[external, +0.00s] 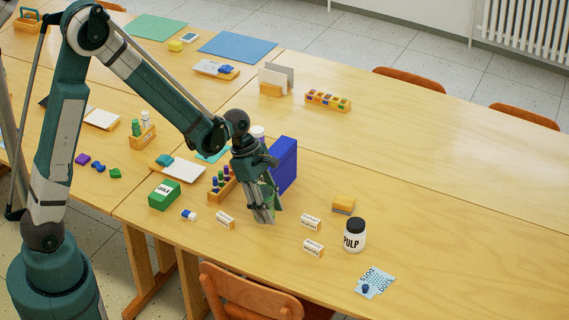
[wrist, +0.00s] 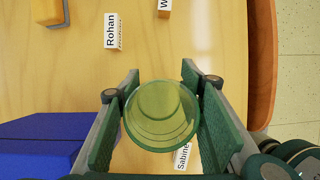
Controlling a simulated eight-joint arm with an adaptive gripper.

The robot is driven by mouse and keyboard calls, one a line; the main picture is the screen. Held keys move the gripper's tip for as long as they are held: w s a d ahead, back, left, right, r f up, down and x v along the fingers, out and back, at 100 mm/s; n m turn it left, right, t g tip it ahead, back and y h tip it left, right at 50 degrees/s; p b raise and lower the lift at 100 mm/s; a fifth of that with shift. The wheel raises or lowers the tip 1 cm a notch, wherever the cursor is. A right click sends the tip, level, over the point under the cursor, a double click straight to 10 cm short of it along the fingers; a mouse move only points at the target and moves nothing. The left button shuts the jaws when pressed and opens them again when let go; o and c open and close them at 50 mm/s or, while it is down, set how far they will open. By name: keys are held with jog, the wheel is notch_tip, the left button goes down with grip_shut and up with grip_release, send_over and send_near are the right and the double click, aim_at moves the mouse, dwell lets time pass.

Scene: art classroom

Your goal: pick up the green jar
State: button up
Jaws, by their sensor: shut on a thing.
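The green jar (wrist: 160,112) is round, translucent and yellow-green, seen from above in the wrist view with its mouth toward the camera. It sits between the two green finger pads of my gripper (external: 264,212), which is shut on it. In the external view the jar (external: 267,200) is mostly hidden by the fingers, with a little green showing between them. It looks upright and low at the table; I cannot tell whether its base touches the wood.
A blue box (external: 284,165) stands close behind my gripper. A rack of bottles (external: 221,183) and a green chalk box (external: 164,195) are to the left. White name cards (external: 311,222), a sponge (external: 344,205) and a pulp jar (external: 354,236) stand to the right. The far right table is clear.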

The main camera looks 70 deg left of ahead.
aim_at(272, 203)
jog(key=shift+r+p, duration=0.4)
jog(key=shift+r, duration=1.8)
